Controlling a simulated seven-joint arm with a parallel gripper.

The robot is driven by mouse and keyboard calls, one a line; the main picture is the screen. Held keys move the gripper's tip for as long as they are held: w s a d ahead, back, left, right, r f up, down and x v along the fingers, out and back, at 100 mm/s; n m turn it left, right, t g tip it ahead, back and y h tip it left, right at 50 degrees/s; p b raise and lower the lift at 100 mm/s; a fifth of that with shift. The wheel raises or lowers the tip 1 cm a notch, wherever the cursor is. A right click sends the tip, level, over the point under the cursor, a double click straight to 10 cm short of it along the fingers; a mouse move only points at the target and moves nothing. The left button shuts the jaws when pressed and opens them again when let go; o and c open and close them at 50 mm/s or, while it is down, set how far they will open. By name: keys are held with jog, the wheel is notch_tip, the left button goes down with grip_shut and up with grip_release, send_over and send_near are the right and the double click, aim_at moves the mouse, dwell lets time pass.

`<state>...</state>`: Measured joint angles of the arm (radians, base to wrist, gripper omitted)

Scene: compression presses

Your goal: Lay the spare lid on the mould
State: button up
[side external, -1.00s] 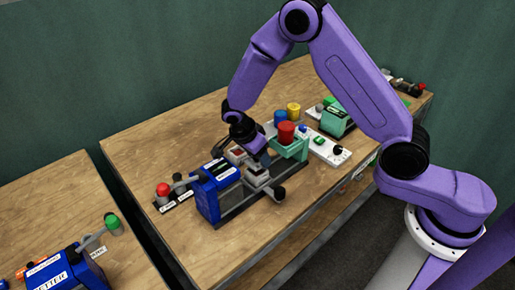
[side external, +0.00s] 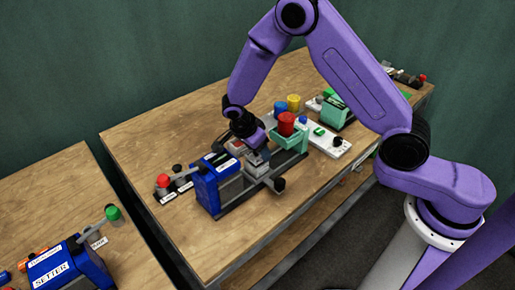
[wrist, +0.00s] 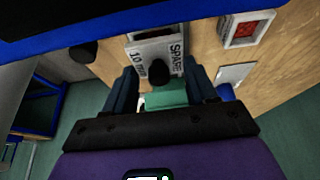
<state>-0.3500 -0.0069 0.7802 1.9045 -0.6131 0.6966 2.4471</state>
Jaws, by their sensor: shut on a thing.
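My gripper (wrist: 162,88) is shut on the black knob of the spare lid (wrist: 148,52), a grey plate marked "10 mm" and "SPARE". In the side external view my gripper (side external: 257,147) points down over a grey block (side external: 258,168) beside the blue press (side external: 207,190). The lid is small there, and I cannot tell whether it touches the block. A pale-framed piece with a red square top (wrist: 245,28) lies to the right of the lid in the wrist view. Which block is the mould is not clear.
A green holder with a red cylinder (side external: 286,123) stands close right of my gripper. Blue and yellow cylinders (side external: 293,103) are behind it. A dark knob (side external: 279,185) sticks out at the press's front. The left bench holds another blue press (side external: 70,272).

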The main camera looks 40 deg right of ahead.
jog(key=shift+f, duration=0.35)
dwell(0.5)
jog(key=o, duration=1.1)
jog(key=shift+o, duration=0.2)
jog(key=v, duration=1.7)
jog(key=s+d+r+n+y, duration=0.1)
jog(key=s+d+n, duration=0.2)
jog(key=s+n, duration=0.7)
jog(key=s+d+n+y, duration=0.2)
jog(key=s+d+n, duration=0.2)
jog(key=s+n, duration=0.6)
jog(key=s+d+r+n+y, duration=0.1)
jog(key=s+d+n, duration=0.3)
jog(key=s+n, duration=0.6)
jog(key=shift+s+r+n+y, duration=0.3)
jog(key=shift+s+y, duration=0.05)
jog(key=shift+y, duration=0.15)
